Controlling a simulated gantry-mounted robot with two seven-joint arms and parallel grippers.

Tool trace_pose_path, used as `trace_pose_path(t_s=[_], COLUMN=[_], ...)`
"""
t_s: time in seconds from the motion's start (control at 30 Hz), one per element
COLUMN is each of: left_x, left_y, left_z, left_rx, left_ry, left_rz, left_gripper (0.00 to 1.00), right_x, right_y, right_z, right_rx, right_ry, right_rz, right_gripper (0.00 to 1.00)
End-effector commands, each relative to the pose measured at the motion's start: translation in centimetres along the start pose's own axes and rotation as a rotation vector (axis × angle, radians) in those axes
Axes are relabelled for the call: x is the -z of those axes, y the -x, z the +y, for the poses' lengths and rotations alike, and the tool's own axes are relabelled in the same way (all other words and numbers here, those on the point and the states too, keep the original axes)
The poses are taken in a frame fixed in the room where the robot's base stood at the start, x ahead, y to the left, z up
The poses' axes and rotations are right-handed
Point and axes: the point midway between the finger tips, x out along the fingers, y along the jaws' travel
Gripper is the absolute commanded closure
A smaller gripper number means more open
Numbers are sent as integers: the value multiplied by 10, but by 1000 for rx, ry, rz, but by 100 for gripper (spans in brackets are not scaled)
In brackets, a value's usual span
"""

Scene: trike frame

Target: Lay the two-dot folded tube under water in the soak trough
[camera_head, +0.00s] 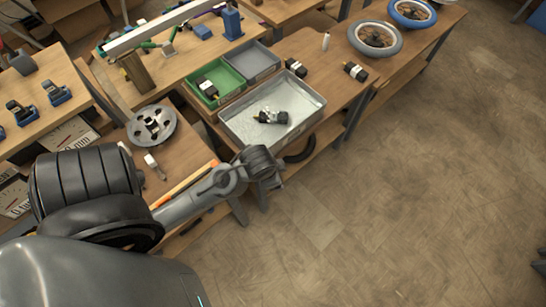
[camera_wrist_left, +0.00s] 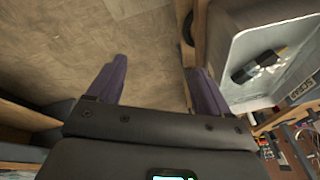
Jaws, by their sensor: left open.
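The soak trough (camera_head: 232,132) is a shallow grey metal tray on the bench. A black folded tube (camera_head: 270,117) lies inside it with bright glints around it; in the left wrist view the tube (camera_wrist_left: 258,66) shows a yellow mark. I cannot tell its dots or whether water covers it. Other black folded tubes are in the green bin (camera_head: 207,90) and on the bench, at the trough's back (camera_head: 295,67) and farther right (camera_head: 355,71). My left gripper (camera_head: 268,172) is just in front of the trough; its fingers (camera_wrist_left: 158,88) are apart and empty over the floor. My right gripper is out of view.
A grey bin (camera_head: 254,62) stands behind the trough beside the green bin. Wheels (camera_head: 375,39) lie at the far right of the bench, with a small white bottle (camera_head: 326,41) nearby. A grey disc (camera_head: 152,125) lies left.

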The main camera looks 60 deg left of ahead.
Motion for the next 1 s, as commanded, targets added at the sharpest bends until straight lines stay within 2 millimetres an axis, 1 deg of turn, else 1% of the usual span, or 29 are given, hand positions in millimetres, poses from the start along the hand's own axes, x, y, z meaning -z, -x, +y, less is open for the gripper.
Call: trace_pose_path(t_s=[0.03, 0.1, 0.2, 0.27, 0.37, 0.6, 0.73, 0.87, 0.97, 1.0], left_x=[-8, -14, -19, -21, -22, -22, -20, -16, -10, -7], left_y=[8, 17, 27, 30, 32, 32, 38, 54, 73, 83], left_z=[24, 49, 70, 77, 80, 80, 78, 75, 72, 70], left_rx=[-33, -72, -110, -123, -130, -129, -128, -128, -128, -128], left_ry=[17, 48, 81, 92, 100, 99, 99, 99, 98, 98], left_rz=[9, 21, 30, 33, 34, 34, 33, 33, 33, 33], left_gripper=[20, 20, 20, 20, 20, 20, 20, 20, 20, 20], right_x=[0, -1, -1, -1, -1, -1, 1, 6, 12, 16], right_y=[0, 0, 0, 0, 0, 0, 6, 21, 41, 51], right_z=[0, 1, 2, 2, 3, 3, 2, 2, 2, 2], right_rx=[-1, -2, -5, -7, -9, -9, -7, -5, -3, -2], right_ry=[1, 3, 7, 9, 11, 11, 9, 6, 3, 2], right_rz=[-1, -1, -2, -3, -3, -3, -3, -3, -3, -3], right_gripper=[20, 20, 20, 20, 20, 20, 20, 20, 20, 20])
